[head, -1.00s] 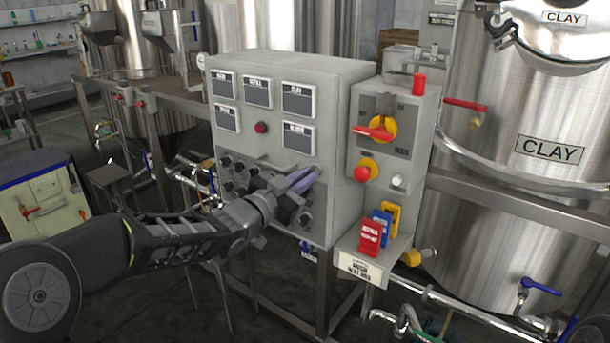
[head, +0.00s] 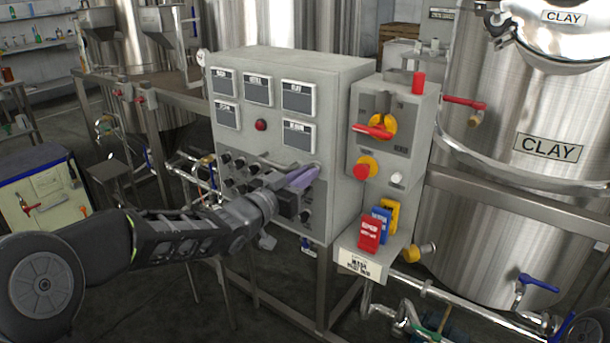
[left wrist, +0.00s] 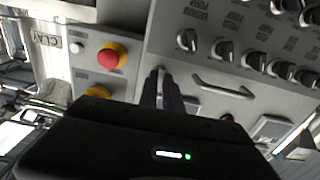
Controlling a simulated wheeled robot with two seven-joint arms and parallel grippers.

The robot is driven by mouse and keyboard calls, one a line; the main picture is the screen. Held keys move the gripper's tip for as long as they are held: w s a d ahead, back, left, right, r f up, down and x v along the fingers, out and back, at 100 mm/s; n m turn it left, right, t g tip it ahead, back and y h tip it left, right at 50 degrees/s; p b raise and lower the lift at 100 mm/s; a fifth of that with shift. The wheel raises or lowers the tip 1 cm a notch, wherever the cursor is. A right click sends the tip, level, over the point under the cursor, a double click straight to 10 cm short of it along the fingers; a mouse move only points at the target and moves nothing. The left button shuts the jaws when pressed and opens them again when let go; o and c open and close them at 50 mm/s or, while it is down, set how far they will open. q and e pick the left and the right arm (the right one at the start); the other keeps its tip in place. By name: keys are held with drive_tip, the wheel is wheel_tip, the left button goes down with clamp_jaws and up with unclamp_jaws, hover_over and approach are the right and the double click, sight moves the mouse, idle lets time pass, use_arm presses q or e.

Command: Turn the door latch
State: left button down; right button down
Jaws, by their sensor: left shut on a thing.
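The grey control cabinet (head: 225,150) stands in the middle of the head view, with its front door facing me. My left gripper (head: 315,172) reaches the right edge of this door, just below the label plates. In the left wrist view, my left gripper (left wrist: 161,76) has its dark fingers together, shut on the small door latch (left wrist: 160,69) beside the bar handle. The fingers hide most of the latch, so its angle cannot be told. My right gripper is in neither view.
A side box with a red-and-yellow switch (head: 378,128) and a red button (head: 365,168) adjoins the cabinet on the right. Coloured tags (head: 370,233) hang below it. A bar handle (left wrist: 222,88) and several black knobs (left wrist: 223,48) are close to the fingers. A steel CLAY tank (head: 500,180) stands right.

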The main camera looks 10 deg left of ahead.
use_arm(q)
drive_tip(key=c, duration=1.5)
unclamp_jaws()
drive_tip(key=shift+s, duration=0.1)
drive_tip(key=v, duration=0.7)
drive_tip(key=shift+s+a+b, duration=0.1)
drive_tip(key=shift+s+b, duration=0.15)
drive_tip(key=shift+b, duration=0.05)
